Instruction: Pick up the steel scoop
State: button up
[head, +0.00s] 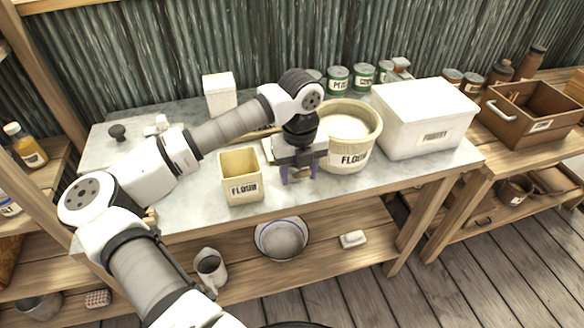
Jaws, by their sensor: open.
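My gripper (300,176) points down over the front part of the marble-topped table, with its purple fingers apart. It is between a square cream tin marked FLOUR (240,181) on its left and a round crock marked FLOUR (350,138), filled with white powder, on its right. I cannot make out the steel scoop; my gripper and arm cover the tabletop there. A small pale edge shows just left of my gripper, too hidden to name. Nothing is visible between the fingers.
A white lidded box (422,115) stands right of the crock, with several labelled tins behind. A white canister (219,95) stands at the back. A brown wooden crate (530,117) sits on the right-hand table. The marble front left (190,210) is clear.

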jog(key=shift+f, duration=0.15)
grip_shut()
dwell(0.4)
notch_tip(320, 180, up, 20)
jog(key=b, duration=0.3)
jog(key=shift+b, duration=0.35)
